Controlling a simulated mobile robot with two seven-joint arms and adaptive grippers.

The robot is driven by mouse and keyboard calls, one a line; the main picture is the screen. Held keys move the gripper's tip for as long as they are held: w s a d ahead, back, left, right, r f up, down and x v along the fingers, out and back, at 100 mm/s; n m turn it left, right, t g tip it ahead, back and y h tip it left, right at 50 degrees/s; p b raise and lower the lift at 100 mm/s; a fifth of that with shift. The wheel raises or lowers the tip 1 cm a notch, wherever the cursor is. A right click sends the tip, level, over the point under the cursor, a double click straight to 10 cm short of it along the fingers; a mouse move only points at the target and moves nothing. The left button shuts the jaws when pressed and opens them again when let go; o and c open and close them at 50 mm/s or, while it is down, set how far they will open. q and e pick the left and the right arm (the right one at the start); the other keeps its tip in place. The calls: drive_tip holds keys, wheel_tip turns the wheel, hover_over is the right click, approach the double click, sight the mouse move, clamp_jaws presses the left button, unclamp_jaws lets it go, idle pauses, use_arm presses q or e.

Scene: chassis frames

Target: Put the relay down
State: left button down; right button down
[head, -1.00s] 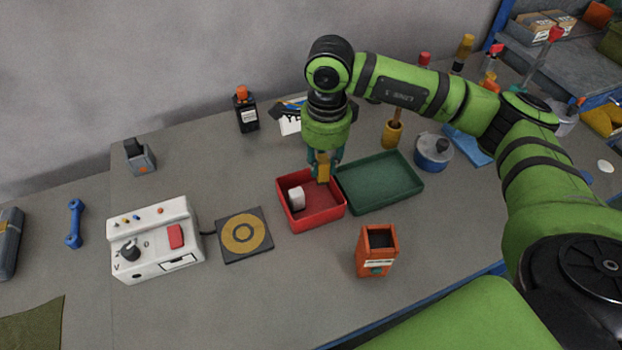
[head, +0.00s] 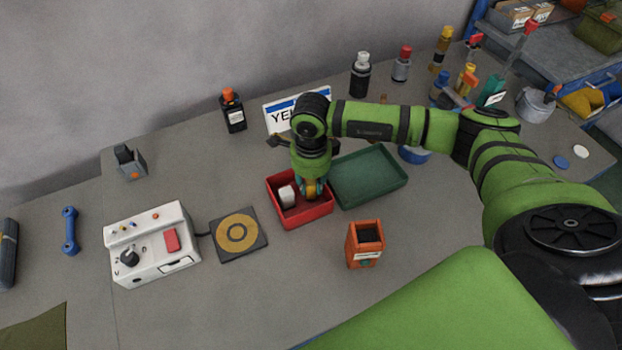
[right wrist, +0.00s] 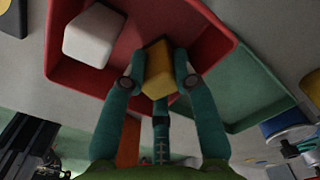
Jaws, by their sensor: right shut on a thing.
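A white block (head: 287,196) lies in the tray's left part, apart from the relay. It also shows in the right wrist view (right wrist: 94,36). My left gripper is not in view.
A green tray (head: 372,181) adjoins the red tray on the right. An orange bin (head: 364,243) stands in front. A dark pad with a yellow ring (head: 238,235) and a white control box (head: 152,244) are to the left. Bottles stand behind.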

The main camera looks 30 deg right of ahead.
sight(311, 181)
drive_tip(key=shift+f, duration=0.2)
drive_tip(key=c, duration=1.2)
unclamp_jaws()
drive_tip(key=shift+r, duration=0.1)
drive_tip(key=shift+c, duration=0.2)
drive_tip(key=shift+r, duration=0.1)
drive_tip(key=shift+r, duration=0.2)
wheel_tip(311, 181, up, 11)
drive_tip(key=b, duration=0.4)
drive_tip(key=shift+f, duration=0.2)
drive_tip(key=shift+s+r, duration=0.1)
drive_tip(key=shift+r, duration=0.45)
